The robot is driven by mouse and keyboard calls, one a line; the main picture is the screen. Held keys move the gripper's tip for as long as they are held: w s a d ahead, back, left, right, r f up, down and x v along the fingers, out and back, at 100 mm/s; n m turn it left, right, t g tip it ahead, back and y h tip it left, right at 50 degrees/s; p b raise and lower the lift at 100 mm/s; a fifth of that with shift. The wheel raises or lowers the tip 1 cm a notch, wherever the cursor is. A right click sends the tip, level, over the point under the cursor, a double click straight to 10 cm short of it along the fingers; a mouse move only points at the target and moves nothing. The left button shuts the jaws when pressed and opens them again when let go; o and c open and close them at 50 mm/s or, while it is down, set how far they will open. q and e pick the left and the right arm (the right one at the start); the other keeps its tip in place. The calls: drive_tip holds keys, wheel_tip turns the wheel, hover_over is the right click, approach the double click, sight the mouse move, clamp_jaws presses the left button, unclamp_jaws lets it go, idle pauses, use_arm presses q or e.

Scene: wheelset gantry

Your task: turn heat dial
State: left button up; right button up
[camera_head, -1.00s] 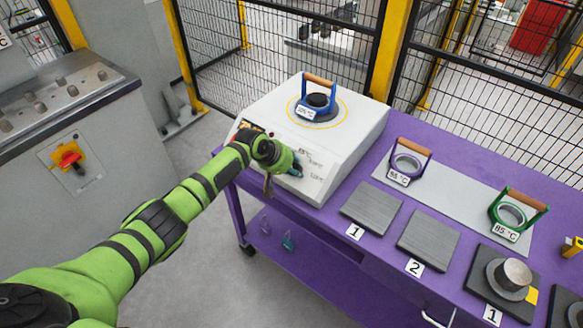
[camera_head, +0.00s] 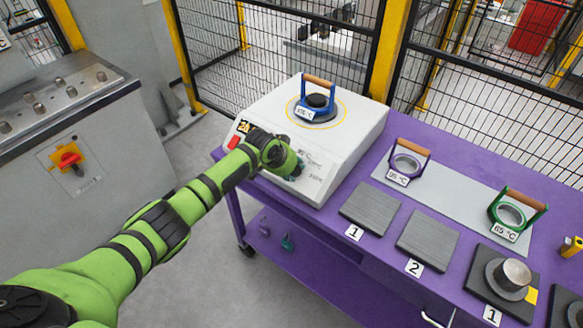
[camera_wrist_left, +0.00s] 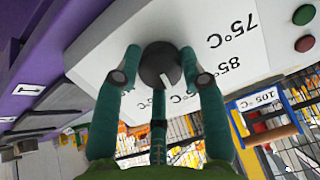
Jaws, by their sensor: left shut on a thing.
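The white heater box (camera_head: 350,150) stands on the purple table, with its sloped control panel facing me. The heat dial (camera_wrist_left: 160,64) is a round black knob with a light pointer mark, seen in the left wrist view. Printed marks beside it include 75°C and 85°C; a third is partly covered. My left gripper (camera_head: 296,168) is at the panel and hides the dial in the head view. In the left wrist view its teal fingers (camera_wrist_left: 162,75) are closed around the dial. I cannot tell exactly which mark the pointer meets. My right gripper is not in view.
A blue 105 °C ring holder (camera_head: 318,102) stands on the heater top. Purple 95 °C (camera_head: 408,162) and green 65 °C (camera_head: 517,212) holders stand to the right. Dark plates (camera_head: 371,209) lie in front. A red switch (camera_head: 233,142) is on the panel's left.

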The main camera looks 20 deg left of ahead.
use_arm(q)
drive_tip(key=m, duration=0.5)
drive_tip(key=shift+s+f+m+y, duration=0.1)
drive_tip(key=shift+m+y, duration=0.2)
idle(0.4)
drive_tip(key=o, duration=1.1)
drive_tip(key=v, duration=1.2)
drive_tip(key=shift+s+f, duration=0.15)
drive_tip(key=shift+s, duration=0.05)
